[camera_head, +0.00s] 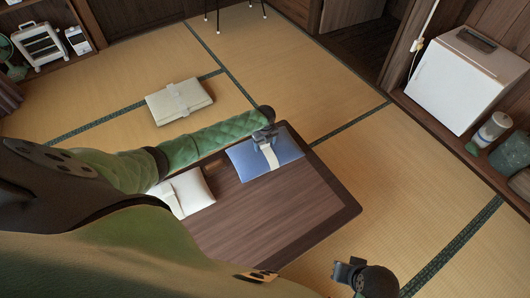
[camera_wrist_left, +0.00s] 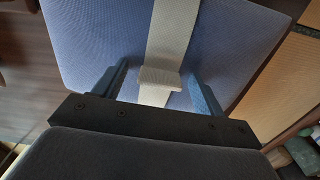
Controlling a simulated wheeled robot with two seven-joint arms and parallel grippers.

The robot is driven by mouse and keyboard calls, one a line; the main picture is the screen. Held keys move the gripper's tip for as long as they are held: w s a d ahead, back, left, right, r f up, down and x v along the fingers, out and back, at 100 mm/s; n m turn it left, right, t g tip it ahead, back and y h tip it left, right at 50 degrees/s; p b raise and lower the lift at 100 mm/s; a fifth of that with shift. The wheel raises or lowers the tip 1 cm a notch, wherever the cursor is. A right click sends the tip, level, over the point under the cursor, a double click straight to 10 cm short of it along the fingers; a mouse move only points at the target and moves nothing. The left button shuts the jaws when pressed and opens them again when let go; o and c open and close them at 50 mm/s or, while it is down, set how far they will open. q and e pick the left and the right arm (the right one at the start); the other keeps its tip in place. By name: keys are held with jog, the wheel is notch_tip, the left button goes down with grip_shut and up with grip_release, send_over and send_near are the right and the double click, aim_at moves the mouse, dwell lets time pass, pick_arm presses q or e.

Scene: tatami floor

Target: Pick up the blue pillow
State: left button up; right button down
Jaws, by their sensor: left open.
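The blue pillow (camera_head: 284,153) lies on the dark wooden low table (camera_head: 250,225), near its far edge, with a pale band around its middle. My left gripper (camera_head: 264,138) is over the pillow's far part. In the left wrist view the blue pillow (camera_wrist_left: 95,45) fills most of the picture. The open fingers of my left gripper (camera_wrist_left: 157,72) stand on either side of the band and its raised knot. Whether the fingertips touch the cloth cannot be told. My right gripper (camera_head: 346,270) is at the lower right, away from the pillow; its jaws are unclear.
A folded cream cushion (camera_head: 179,101) with a band lies on the tatami beyond. A white mini fridge (camera_head: 465,82) stands at the right. Tatami floor right of the table is clear.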

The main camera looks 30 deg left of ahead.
pick_arm(q)
grip_shut()
jog(key=shift+r, duration=0.15)
